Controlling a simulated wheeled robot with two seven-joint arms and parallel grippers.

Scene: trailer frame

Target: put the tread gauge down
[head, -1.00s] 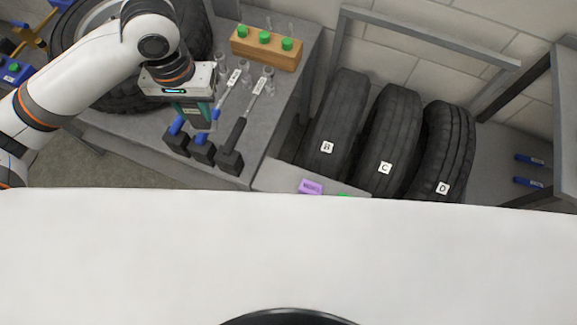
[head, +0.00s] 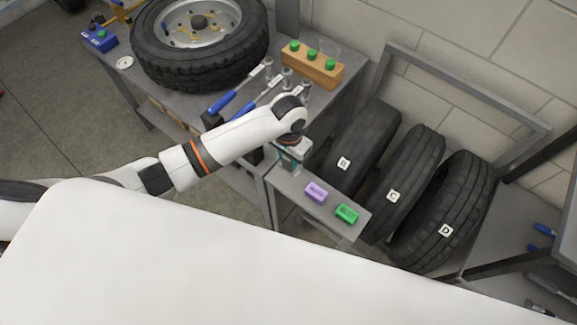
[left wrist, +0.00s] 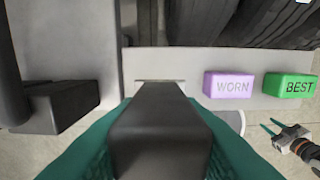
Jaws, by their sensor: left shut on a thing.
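The tread gauge (left wrist: 160,130) is a dark block between the teal fingers of my left gripper (left wrist: 158,150) in the left wrist view. The left gripper (head: 289,164) is shut on it above the left end of a narrow grey shelf (head: 283,188). The arm and gripper hide the gauge in the head view, and I cannot tell whether it touches the shelf. The shelf also carries a purple WORN block (left wrist: 232,85) and a green BEST block (left wrist: 289,86). My right gripper (left wrist: 269,126) shows small at the lower right of the left wrist view, open and empty.
Tyres B (head: 358,140), C (head: 410,172) and D (head: 452,212) stand behind the shelf. A workbench (head: 285,103) on the left carries a wheel (head: 205,65), blue-handled tools (head: 222,102) and a wooden block (head: 312,66). A dark holder (left wrist: 60,107) stands left of the gripper.

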